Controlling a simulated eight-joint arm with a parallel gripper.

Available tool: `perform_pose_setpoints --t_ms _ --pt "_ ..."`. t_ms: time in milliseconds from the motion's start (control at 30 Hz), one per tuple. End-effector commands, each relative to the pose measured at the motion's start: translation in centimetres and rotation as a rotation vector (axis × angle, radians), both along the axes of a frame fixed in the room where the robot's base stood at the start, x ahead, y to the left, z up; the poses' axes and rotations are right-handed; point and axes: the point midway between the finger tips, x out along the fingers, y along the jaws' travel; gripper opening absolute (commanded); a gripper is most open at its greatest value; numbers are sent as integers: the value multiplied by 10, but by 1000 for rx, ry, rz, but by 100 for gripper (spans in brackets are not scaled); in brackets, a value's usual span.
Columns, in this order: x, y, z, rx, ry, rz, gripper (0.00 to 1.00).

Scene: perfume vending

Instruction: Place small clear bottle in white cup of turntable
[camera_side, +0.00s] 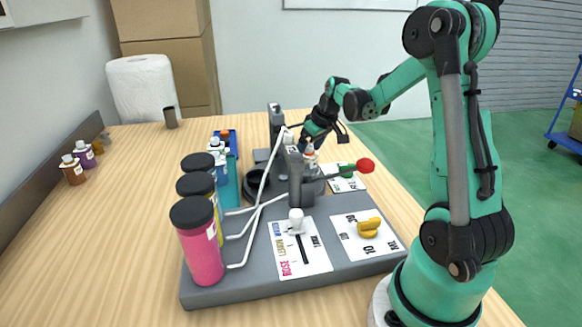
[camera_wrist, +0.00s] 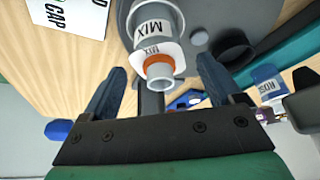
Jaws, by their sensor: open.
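The small clear bottle (camera_wrist: 160,82), with an orange ring near its mouth, shows in the wrist view between my fingers. It appears to stand in the white cup (camera_wrist: 152,24) marked MIX; its base is hidden, so how deep it sits cannot be told. The cup is on the grey turntable (camera_wrist: 200,14). My gripper (camera_wrist: 161,66) is open, one blue finger on each side of the bottle, with visible gaps. In the side view my gripper (camera_side: 322,137) is just above the bottle (camera_side: 310,153), behind the dispenser post, which partly hides the cup.
A black cup (camera_wrist: 234,50) is also on the turntable. Pink (camera_side: 201,250), yellow and blue bottles with black lids line the base's left side, with white tubes to the post. A red-knobbed lever (camera_side: 365,165) juts right. A blue tray (camera_side: 231,142) is behind.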

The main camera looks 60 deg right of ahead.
Motion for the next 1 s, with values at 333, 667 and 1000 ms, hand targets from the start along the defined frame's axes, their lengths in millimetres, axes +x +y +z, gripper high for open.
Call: perform_pose_setpoints --t_ms 333,667,1000 --pt "-27 5 66 1 0 -2 85" --pt "-39 6 95 0 0 -1 85" --pt "-39 6 96 0 0 0 85"
